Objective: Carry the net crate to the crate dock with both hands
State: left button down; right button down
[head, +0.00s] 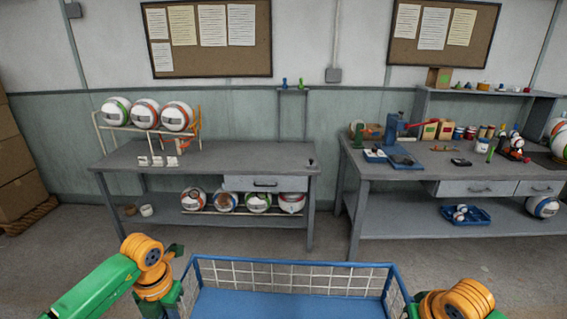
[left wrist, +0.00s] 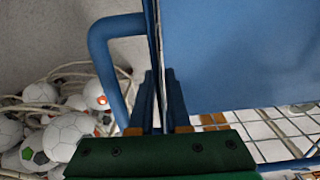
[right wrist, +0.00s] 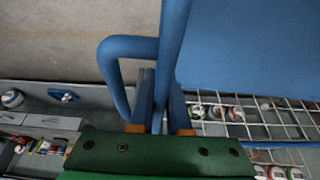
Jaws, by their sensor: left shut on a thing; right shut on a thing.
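The net crate (head: 292,262) is at the bottom of the head view, with a blue frame, white wire net walls and a blue floor; its near part is cut off. No balls show in its visible part. My left gripper (left wrist: 158,100) is shut on the crate's left side, by a blue tube handle (left wrist: 100,62). My right gripper (right wrist: 158,98) is shut on the right side, by a matching handle (right wrist: 112,72). The crate's blue panel fills the right of both wrist views. I cannot make out the crate dock in any view.
A grey bench (head: 210,160) with a ball rack (head: 118,128) stands at the back left. Another bench (head: 400,170) with tools and pots stands at the back right. Open floor (head: 230,240) lies between crate and benches. Netted balls (left wrist: 62,138) lie left of the crate.

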aim_at(255, 155)
jog(key=i+u, duration=0.1)
jog(key=i, duration=0.9)
jog(key=i+l+u, duration=0.1)
jog(key=i, duration=0.85)
jog(key=i+u, duration=0.35)
jog(key=i, duration=1.65)
jog(key=i+j+z, duration=0.15)
jog(key=i+z, duration=0.35)
jog(key=i, duration=0.1)
